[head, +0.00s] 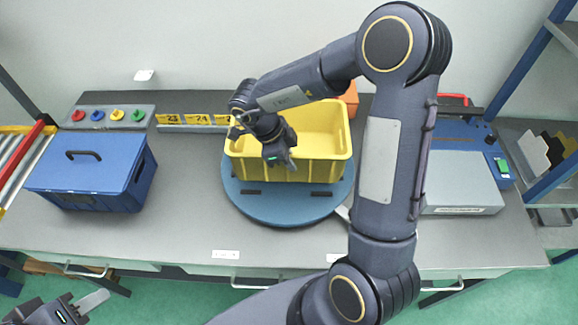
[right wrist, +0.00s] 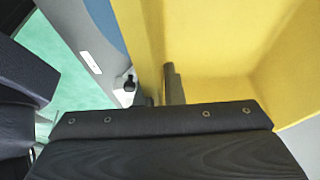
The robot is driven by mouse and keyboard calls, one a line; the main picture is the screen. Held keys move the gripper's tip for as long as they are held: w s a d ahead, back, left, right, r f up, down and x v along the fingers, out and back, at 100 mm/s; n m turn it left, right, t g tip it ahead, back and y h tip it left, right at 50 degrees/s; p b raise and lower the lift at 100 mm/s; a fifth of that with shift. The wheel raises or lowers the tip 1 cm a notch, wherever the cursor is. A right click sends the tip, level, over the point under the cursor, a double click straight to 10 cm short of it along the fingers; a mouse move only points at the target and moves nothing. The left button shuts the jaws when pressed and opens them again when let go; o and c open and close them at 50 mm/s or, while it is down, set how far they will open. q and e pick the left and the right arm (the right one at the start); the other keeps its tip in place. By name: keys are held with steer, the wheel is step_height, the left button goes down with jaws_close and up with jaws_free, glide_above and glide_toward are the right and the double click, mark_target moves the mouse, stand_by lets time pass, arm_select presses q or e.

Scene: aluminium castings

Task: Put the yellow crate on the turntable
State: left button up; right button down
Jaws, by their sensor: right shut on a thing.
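The yellow crate (head: 318,170) is upright and open-topped, over the round blue turntable (head: 285,212) in the middle of the table. I cannot tell if its base touches the disc. My right gripper (head: 281,162) is shut on the crate's near wall, left of its middle. In the right wrist view the yellow wall (right wrist: 145,40) runs down to the jaw, with a dark finger inside the crate. The fingertips are partly hidden. My left gripper (head: 92,302) is at the bottom left, away from the crate; its jaw gap is not clear.
A blue lidded box (head: 90,172) stands on the left of the table (head: 190,215). Coloured knobs (head: 108,115) and yellow number plates (head: 190,120) line the back. A grey and blue machine (head: 460,180) stands at right. An orange thing (head: 349,98) is behind the crate.

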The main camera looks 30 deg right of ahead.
step_height(320, 180, down, 4)
steer(key=shift+w+r+b, duration=0.15)
steer(key=shift+r+b, duration=0.1)
steer(key=shift+b, duration=1)
steer(key=shift+r, duration=0.15)
steer(key=c, duration=1.5)
jaws_free()
steer(key=shift+f, duration=0.2)
steer(key=shift+c, duration=0.2)
